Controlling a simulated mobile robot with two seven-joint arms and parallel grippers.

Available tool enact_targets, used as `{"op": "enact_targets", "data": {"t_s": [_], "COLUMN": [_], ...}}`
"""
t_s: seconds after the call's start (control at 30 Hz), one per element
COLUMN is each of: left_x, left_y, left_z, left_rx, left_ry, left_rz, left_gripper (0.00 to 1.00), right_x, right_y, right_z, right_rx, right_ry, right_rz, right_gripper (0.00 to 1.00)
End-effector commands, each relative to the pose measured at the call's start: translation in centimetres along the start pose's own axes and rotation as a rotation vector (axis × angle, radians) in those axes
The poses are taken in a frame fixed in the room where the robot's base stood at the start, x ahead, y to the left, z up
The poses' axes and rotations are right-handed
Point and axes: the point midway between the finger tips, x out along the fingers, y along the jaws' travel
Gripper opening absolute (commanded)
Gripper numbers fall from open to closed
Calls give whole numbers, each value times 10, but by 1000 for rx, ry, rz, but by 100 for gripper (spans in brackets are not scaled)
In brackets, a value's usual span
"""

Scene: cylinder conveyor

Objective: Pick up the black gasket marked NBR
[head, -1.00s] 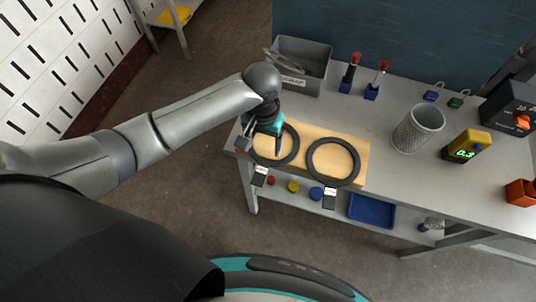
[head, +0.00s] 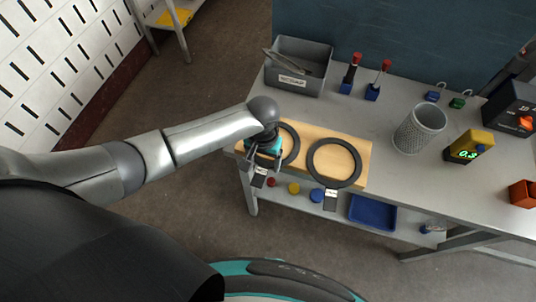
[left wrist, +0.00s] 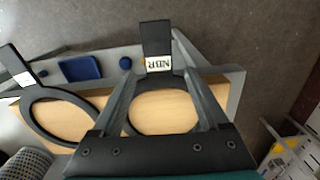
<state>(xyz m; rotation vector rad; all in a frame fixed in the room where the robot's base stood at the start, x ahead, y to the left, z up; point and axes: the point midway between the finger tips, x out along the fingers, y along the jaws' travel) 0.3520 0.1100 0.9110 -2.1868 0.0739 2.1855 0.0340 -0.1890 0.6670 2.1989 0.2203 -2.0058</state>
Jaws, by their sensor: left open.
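The black NBR gasket is a ring with a tab whose white label reads NBR in the left wrist view (left wrist: 160,63). In the head view the ring (head: 296,143) lies on the left half of the wooden board, partly hidden by my gripper. My left gripper (head: 262,162) is open over its front side. In the left wrist view the fingers (left wrist: 152,58) stand on either side of the tab, with nothing clamped; I cannot tell whether they touch it. A second black gasket (head: 312,160) lies to the right, its label (head: 330,200) unreadable. My right gripper is out of view.
The wooden board (head: 303,133) lies at the table's (head: 375,120) front left edge. Behind it stand a grey SCRAP bin (head: 292,81) and two red-topped tools in blue holders. A mesh cup (head: 419,129) and a yellow gauge (head: 468,146) stand to the right. A lower shelf holds a blue tray (head: 372,212).

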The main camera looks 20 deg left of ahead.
Motion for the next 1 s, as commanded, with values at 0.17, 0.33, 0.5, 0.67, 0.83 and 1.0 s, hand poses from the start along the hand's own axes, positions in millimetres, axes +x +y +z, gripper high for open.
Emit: {"op": "enact_targets", "data": {"t_s": [0.17,0.33,0.5,0.67,0.83,1.0], "left_x": [0,2,4,5,5,5], "left_y": [0,0,0,0,0,0], "left_z": [0,0,0,0,0,0], "left_rx": [-1,-2,-2,-1,-1,-1], "left_ry": [0,0,0,1,0,0], "left_rz": [0,1,1,1,0,0], "left_gripper": [78,78,78,78,67,48], "right_x": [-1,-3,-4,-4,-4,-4], "right_y": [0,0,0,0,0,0], "right_z": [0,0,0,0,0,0], "right_rx": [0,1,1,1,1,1], "right_ry": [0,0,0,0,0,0], "right_rz": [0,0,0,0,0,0], "right_gripper": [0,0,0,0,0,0]}}
